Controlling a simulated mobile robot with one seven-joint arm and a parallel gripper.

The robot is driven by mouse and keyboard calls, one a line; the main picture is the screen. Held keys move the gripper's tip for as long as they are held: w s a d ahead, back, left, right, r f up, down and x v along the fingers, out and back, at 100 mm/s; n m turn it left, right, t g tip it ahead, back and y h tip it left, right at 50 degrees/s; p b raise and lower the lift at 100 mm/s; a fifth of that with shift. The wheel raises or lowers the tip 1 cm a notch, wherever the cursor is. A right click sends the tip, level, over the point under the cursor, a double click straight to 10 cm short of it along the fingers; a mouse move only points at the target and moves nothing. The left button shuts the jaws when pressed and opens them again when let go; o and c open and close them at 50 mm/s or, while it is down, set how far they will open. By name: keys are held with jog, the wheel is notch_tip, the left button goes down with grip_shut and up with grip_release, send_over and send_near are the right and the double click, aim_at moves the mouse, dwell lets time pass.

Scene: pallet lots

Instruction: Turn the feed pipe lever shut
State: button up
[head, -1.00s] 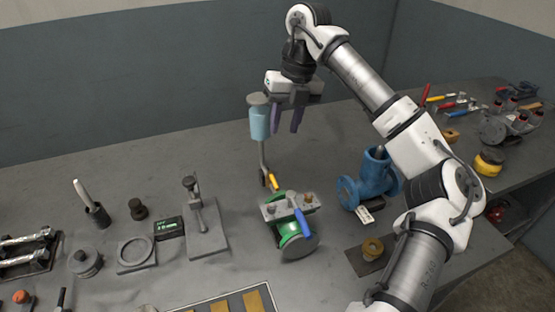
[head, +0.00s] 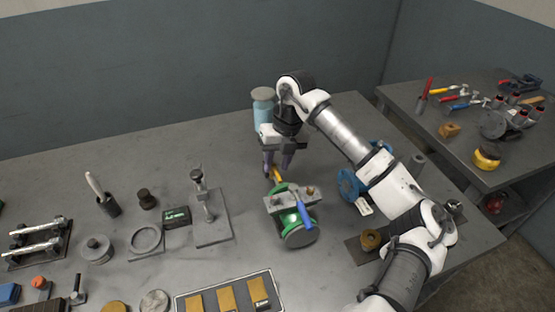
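A small yellow lever (head: 275,175) sits just behind the green valve body (head: 290,219), at the foot of the pipe under the light-blue cylinder (head: 262,112). In the earlier view the pipe is visible; now my arm covers it. My gripper (head: 277,168) points down at the yellow lever, its two dark fingers apart, with the lever's upper end between or just below the tips. I cannot tell whether they touch. A longer blue lever (head: 303,210) is on top of the green valve body, in front of my gripper.
A blue pipe fitting (head: 349,185) stands to the right, partly behind my arm. A clamp stand (head: 211,224) and a green-display box (head: 177,217) stand left. A tray (head: 229,281) with yellow-brown plates lies in front. A second bench (head: 448,157) with tools is at right.

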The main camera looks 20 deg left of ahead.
grip_shut()
jog(key=shift+b, duration=0.35)
jog(key=m+b, duration=0.1)
jog(key=m, duration=0.1)
jog(key=m+b, duration=0.1)
jog(key=b, duration=0.1)
jog(key=shift+s+a+f+m+t+b, duration=0.1)
jog(key=shift+a+f+m+t+b, duration=0.05)
jog(key=shift+m+t+b, duration=0.2)
jog(key=m+b, duration=0.1)
jog(key=m+t+b, duration=0.1)
jog(key=m+b, duration=0.3)
jog(key=shift+a+m, duration=0.25)
jog(key=shift+a, duration=0.1)
jog(key=m+b, duration=0.3)
jog(key=m+t+b, duration=0.1)
jog(key=b, duration=0.1)
jog(key=shift+a+m, duration=0.3)
jog(key=m+b, duration=0.3)
jog(key=b, duration=0.1)
jog(key=shift+a+r+m+t, duration=0.25)
jog(key=shift+m, duration=0.15)
jog(key=shift+h, duration=0.3)
